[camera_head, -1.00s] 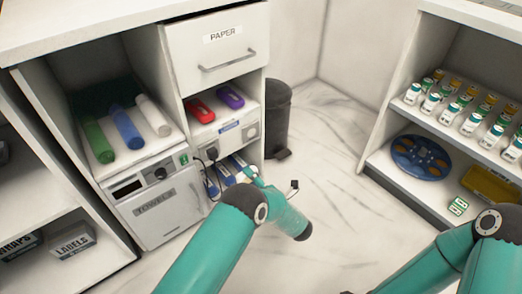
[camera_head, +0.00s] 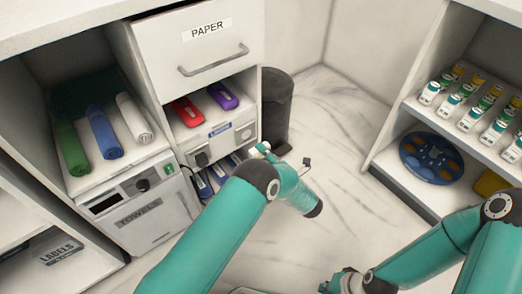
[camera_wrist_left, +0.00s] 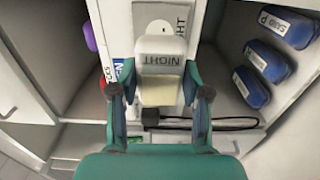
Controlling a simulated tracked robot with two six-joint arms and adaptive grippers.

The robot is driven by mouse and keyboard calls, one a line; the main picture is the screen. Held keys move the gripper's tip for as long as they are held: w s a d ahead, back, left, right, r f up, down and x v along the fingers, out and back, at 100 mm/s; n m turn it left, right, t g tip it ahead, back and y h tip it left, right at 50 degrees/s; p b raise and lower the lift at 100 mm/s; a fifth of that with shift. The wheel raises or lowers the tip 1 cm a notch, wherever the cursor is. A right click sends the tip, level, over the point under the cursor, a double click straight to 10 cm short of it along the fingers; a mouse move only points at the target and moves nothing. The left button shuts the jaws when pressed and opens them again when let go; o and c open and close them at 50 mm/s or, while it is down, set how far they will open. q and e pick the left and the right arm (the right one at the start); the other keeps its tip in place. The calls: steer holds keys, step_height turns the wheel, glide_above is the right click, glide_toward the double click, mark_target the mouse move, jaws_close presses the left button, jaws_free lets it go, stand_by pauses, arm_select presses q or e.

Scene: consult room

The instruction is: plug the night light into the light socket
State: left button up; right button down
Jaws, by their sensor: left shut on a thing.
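The night light (camera_wrist_left: 161,60) is a white block with a cream lower part and the word NIGHT. My left gripper (camera_wrist_left: 160,97) is shut on it, one finger on each side. In the head view my left gripper (camera_head: 262,151) is small, in front of the right end of the socket panel (camera_head: 220,144). The socket opening is not clear there; whether the two touch cannot be told. My right gripper (camera_head: 342,282) is at the bottom edge; its jaws are unclear.
A black plug (camera_head: 202,159) with a cable sits in the panel's left part; it also shows in the wrist view (camera_wrist_left: 151,117). Red (camera_head: 187,112) and purple (camera_head: 222,96) items lie on the shelf above. A dark bin (camera_head: 277,108) stands to the right. Open floor lies between the cabinets.

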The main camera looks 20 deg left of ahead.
mark_target(244, 136)
arm_select(q)
steer(key=shift+a, duration=0.35)
steer(key=shift+w+a, duration=0.15)
steer(key=shift+b+x, duration=0.3)
steer(key=shift+x, duration=2.3)
steer(key=shift+b, duration=0.3)
steer(key=shift+b, duration=0.4)
steer(key=shift+w+a, duration=0.3)
steer(key=shift+a, duration=0.1)
stand_by(0.6)
steer(key=o, duration=1.2)
steer(key=shift+c, duration=0.2)
